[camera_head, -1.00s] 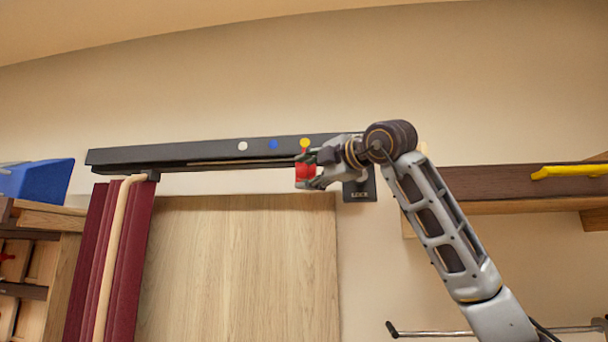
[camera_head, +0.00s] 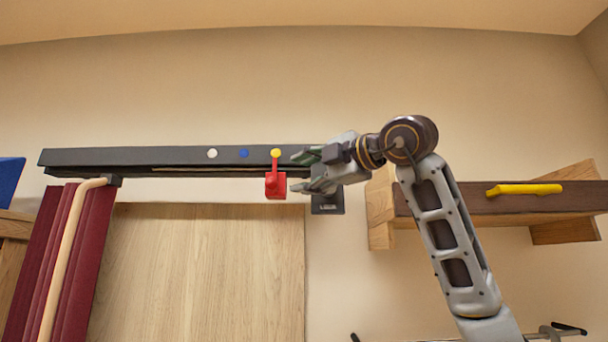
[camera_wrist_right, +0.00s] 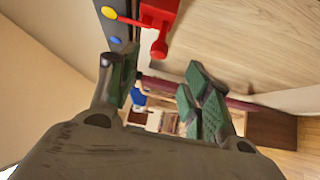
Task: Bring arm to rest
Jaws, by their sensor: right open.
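My right gripper (camera_head: 302,171) is raised in front of the wall, fingers pointing left, open and empty. A red handle piece (camera_head: 275,184) hangs below a yellow dot on the dark rail (camera_head: 180,158), just left of the fingertips and apart from them. In the right wrist view the red piece (camera_wrist_right: 160,18) is at the top, beyond the open green-padded fingers (camera_wrist_right: 160,95), with nothing between them. My left gripper is not in view.
A wooden shelf (camera_head: 460,205) with a yellow object (camera_head: 525,189) is right of my arm. A wooden panel (camera_head: 205,270) stands under the rail. A dark red folded curtain (camera_head: 85,245) hangs at the left. The wall above the rail is bare.

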